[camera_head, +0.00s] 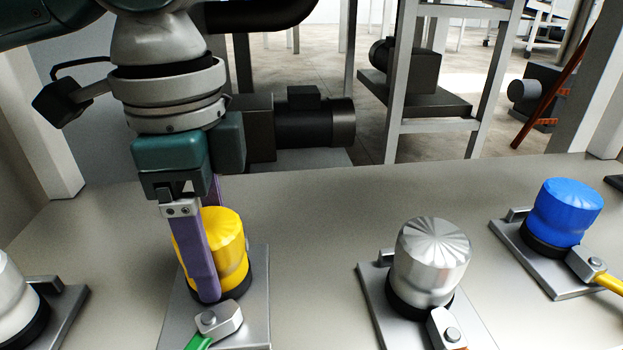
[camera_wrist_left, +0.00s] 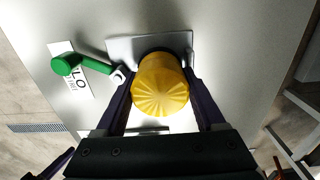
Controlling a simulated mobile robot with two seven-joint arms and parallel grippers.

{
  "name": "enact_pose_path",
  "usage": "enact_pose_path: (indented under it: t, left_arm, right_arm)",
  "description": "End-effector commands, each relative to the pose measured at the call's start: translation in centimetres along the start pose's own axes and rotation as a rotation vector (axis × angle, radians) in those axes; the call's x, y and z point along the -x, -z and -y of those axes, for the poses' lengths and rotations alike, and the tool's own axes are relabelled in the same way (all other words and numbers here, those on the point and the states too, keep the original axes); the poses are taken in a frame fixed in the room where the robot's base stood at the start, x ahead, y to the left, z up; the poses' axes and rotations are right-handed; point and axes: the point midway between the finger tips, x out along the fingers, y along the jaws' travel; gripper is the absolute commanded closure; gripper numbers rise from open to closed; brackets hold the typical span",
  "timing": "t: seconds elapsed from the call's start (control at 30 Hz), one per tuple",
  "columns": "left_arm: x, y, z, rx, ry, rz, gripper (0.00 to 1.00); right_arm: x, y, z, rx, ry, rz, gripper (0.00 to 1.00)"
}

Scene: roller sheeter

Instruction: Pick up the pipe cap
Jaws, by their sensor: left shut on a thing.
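A yellow ribbed pipe cap (camera_head: 226,243) sits upright on a black collar on a metal base plate (camera_head: 259,300). My left gripper (camera_head: 212,245) comes down from above with its purple fingers on either side of the yellow cap, shut on it. In the left wrist view the yellow cap (camera_wrist_left: 160,84) lies between the two fingers (camera_wrist_left: 165,105). A silver cap (camera_head: 430,255), a blue cap (camera_head: 566,211) and a white cap (camera_head: 15,300) stand on similar plates.
A green-handled lever (camera_wrist_left: 85,65) is beside the yellow cap's plate. Another lever with a yellow handle (camera_head: 608,282) is by the blue cap. The grey tabletop (camera_head: 330,205) is clear between the plates. Metal posts and motors stand behind the table.

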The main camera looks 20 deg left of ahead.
Motion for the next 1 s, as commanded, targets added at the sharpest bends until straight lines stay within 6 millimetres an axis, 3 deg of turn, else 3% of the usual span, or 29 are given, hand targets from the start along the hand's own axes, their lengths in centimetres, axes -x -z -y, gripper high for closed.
enact_pose_path:
  t: [0.27,0.47,1.0]
  left_arm:
    - [0.5,0.0,0.0,0.0,0.0,-0.001,0.85]
    - [3.0,0.1,0.1,-0.001,0.003,-0.002,0.85]
    - [17.4,0.1,0.1,0.0,0.003,-0.002,0.85]
  right_arm:
    - [0.2,0.1,0.0,0.0,0.0,0.0,1.0]
    - [1.2,0.4,0.0,0.0,0.0,0.0,1.0]
    - [6.0,1.9,-0.2,0.0,0.0,-0.001,1.0]
